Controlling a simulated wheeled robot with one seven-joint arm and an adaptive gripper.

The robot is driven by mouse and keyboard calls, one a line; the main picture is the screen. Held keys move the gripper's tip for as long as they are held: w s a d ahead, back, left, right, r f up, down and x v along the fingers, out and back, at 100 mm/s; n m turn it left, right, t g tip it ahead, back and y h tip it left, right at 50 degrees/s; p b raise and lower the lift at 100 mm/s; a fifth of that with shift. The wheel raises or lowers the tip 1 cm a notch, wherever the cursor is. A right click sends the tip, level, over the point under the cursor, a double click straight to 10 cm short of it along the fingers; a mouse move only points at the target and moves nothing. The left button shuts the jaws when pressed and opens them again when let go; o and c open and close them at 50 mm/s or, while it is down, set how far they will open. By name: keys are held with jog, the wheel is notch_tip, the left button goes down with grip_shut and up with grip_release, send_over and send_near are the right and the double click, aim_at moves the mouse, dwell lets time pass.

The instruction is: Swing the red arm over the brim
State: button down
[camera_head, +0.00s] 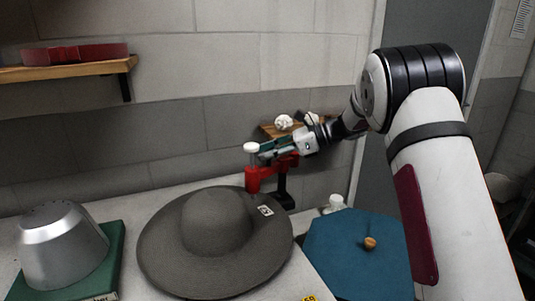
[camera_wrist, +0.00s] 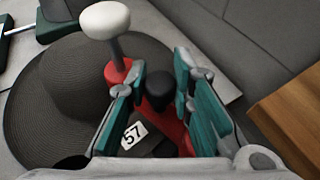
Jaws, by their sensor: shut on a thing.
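That red end overlaps the hat's rear right brim in both views; the height gap cannot be told. My gripper (camera_wrist: 160,70) is shut on the red arm (camera_wrist: 165,122), its teal fingers either side of a black peg (camera_wrist: 159,90) on the arm.
A metal dome (camera_head: 62,240) on a green base (camera_head: 98,270) stands at left. A blue board (camera_head: 350,270) with a small wooden knob (camera_head: 370,243) lies at right. A wooden shelf (camera_head: 265,130) is on the wall behind my gripper, another (camera_head: 90,69) at upper left.

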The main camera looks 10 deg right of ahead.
jog(key=shift+s, duration=0.1)
jog(key=c, duration=1.4)
grip_release()
jog(key=shift+d, duration=0.2)
jog(key=v, duration=1.1)
jog(key=shift+d, duration=0.4)
jog(key=shift+r, duration=0.1)
